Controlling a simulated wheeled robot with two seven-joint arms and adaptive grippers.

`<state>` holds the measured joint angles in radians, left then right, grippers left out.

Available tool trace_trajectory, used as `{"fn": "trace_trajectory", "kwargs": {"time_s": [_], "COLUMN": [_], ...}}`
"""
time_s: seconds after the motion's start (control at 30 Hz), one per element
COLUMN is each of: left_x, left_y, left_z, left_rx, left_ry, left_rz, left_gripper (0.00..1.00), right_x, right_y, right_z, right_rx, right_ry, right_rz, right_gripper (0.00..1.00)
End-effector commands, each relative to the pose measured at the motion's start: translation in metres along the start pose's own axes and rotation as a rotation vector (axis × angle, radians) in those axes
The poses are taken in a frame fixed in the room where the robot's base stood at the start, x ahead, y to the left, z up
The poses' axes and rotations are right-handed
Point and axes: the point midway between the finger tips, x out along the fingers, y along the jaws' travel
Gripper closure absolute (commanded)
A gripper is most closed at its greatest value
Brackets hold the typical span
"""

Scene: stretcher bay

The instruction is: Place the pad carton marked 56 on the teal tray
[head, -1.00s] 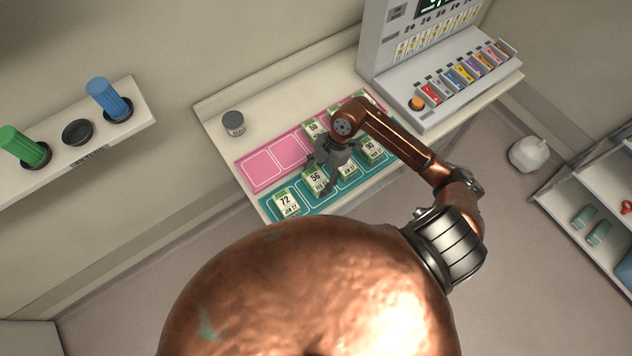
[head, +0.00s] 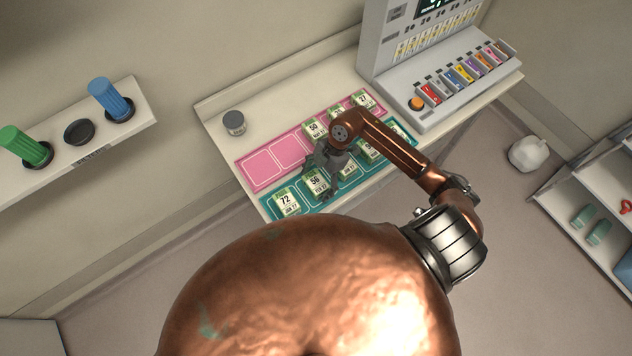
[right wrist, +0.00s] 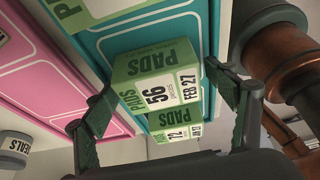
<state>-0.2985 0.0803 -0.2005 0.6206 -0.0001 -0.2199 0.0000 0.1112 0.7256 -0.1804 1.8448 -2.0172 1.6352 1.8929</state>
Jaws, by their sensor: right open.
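The pad carton marked 56 (head: 315,184), green and white, stands in a white-outlined cell of the teal tray (head: 265,207). In the right wrist view the carton (right wrist: 157,90) is upright, with the teal tray (right wrist: 118,42) behind it. My right gripper (head: 320,182) is at this carton and partly covers it in the head view. In the right wrist view the open fingers of my right gripper (right wrist: 160,82) are on either side of the carton. I cannot tell whether either finger touches it. My left gripper is not in view.
Carton 72 (head: 286,202) stands beside carton 56 on the teal tray; others stand farther right. The pink tray (head: 258,170) has empty cells at its left and cartons at its right. A grey jar (head: 233,123) and a dispenser unit (head: 440,88) stand on the counter.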

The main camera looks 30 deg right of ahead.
Motion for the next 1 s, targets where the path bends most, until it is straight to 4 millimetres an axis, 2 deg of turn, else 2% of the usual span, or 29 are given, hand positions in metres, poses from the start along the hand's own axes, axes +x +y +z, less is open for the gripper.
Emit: {"fn": "trace_trajectory", "kwargs": {"time_s": [0.23,0.37,0.8,1.0], "left_x": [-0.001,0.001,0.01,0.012], "left_y": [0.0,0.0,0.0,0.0], "left_z": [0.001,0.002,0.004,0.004], "left_rx": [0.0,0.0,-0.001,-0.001], "left_ry": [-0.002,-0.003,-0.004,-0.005], "left_rz": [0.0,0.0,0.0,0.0], "left_gripper": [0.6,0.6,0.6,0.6], "right_x": [-0.002,-0.013,-0.099,-0.119], "right_y": [0.0,0.001,0.001,0.0], "right_z": [-0.001,0.0,0.0,-0.001], "right_rx": [0.0,-0.001,-0.001,-0.001], "right_ry": [0.0,-0.002,-0.003,-0.001], "right_rz": [0.0,0.002,0.002,0.0], "right_gripper": [0.22,0.22,0.22,0.22]}}
